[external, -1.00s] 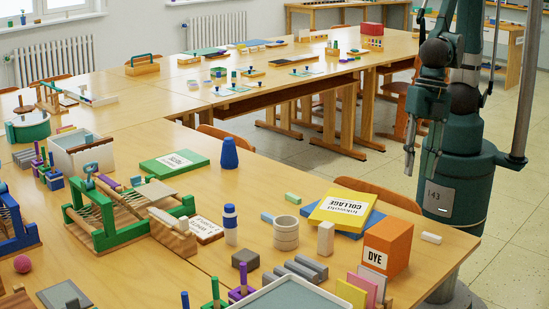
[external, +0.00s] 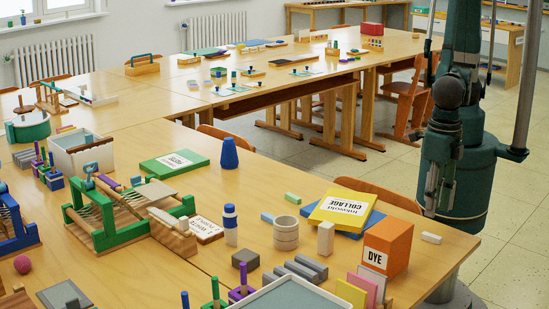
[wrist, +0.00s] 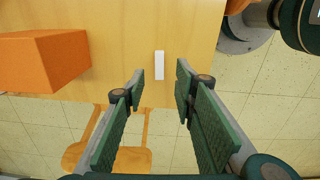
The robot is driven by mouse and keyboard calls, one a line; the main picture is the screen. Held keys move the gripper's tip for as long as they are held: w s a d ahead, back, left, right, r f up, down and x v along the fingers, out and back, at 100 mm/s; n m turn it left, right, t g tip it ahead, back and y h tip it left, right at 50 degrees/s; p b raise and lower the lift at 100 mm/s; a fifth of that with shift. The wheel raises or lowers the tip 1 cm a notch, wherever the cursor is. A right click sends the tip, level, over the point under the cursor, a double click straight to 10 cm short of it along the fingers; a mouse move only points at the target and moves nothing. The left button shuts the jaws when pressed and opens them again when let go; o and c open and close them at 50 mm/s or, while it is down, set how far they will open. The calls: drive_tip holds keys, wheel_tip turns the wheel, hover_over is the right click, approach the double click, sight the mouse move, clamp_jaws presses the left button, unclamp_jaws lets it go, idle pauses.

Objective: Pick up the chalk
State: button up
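A small white stick of chalk (external: 431,238) lies flat near the table's right edge in the external view, to the right of the orange DYE box. In the wrist view the chalk (wrist: 159,65) lies upright in the picture, near the table edge and just beyond my fingertips. My gripper (wrist: 160,80) is open and empty, with a finger on either side of the chalk's line. In the external view my gripper (external: 438,195) hangs above the chalk, apart from it.
The orange DYE box (external: 387,248) stands left of the chalk and also shows in the wrist view (wrist: 40,62). A yellow COLLAGE book (external: 342,207) lies on a blue one behind it. A chair (external: 385,194) stands at the table edge. The tabletop around the chalk is bare.

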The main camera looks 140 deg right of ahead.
sight(432, 235)
drive_tip(key=shift+a+f, duration=0.1)
drive_tip(key=shift+f, duration=0.1)
idle(0.3)
drive_tip(key=shift+f+b, duration=0.3)
drive_tip(key=shift+f, duration=0.95)
drive_tip(key=shift+a+f+b, duration=0.2)
drive_tip(key=shift+f+b, duration=0.7)
drive_tip(key=shift+f, duration=1.7)
drive_tip(key=c, duration=0.9)
